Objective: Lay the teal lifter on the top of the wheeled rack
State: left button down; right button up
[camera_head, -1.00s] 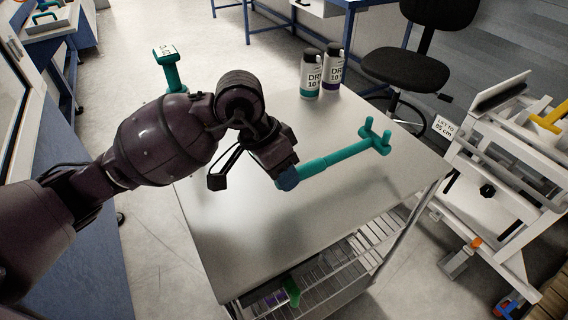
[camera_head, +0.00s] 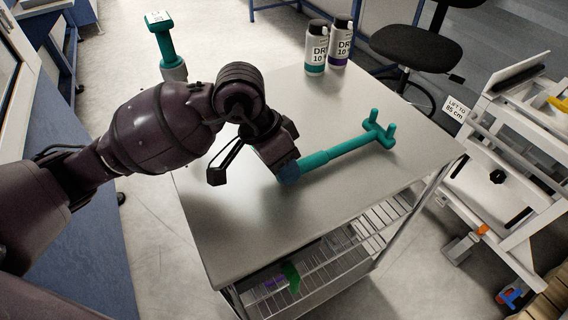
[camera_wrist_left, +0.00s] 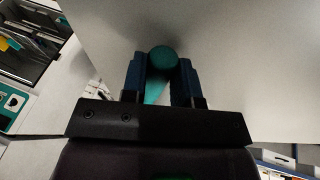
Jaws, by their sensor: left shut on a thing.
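The teal lifter (camera_head: 345,149) is a rod with a forked, pegged end. My left gripper (camera_head: 288,170) is shut on its near end, and the rod points right and away over the bare steel top of the wheeled rack (camera_head: 240,225). The lifter lies roughly level, close over the top; I cannot tell whether it touches. In the left wrist view the round teal end (camera_wrist_left: 163,58) sits between the blue fingers (camera_wrist_left: 160,85), with the grey top beyond. My right gripper is not in view.
Two labelled bottles (camera_head: 316,50) (camera_head: 340,45) stand at the rack top's far edge. Another teal piece (camera_head: 163,42) stands upright beyond the left edge. A black chair (camera_head: 415,45) and a white frame (camera_head: 500,165) are on the right. The front of the top is clear.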

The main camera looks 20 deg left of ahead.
pick_arm(q)
jog(key=shift+f, duration=0.2)
dwell(0.3)
jog(key=c, duration=0.8)
grip_release()
jog(key=shift+c, duration=0.2)
jog(key=shift+o, duration=0.3)
jog(key=shift+f, duration=0.1)
jog(key=shift+a, duration=0.1)
jog(key=p+v, duration=0.1)
jog(key=v, duration=1)
jog(key=shift+d, duration=0.25)
